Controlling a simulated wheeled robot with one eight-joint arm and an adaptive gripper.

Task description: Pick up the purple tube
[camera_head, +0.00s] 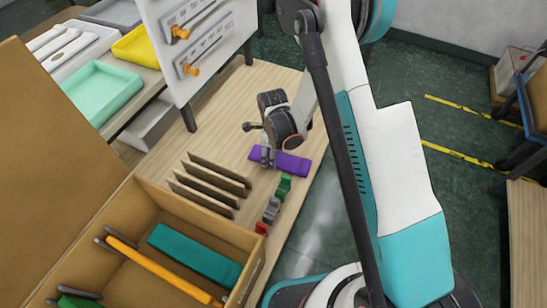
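The purple tube (293,163) lies on the light wooden table, near its right edge. My gripper (267,157) reaches down over the left part of the tube, and its grey fingertips overlap the purple surface in this view. The far finger is hidden or too small to make out, so I cannot tell whether the fingers are closed on the tube or only around it. The tube looks level and at or close to the table top.
Green (283,187), grey (271,209) and red (261,229) small pieces stand in a row in front of the tube. Brown upright dividers (205,188) stand left of them. An open cardboard box (160,209) holds teal and orange items. A white panel (200,45) stands behind.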

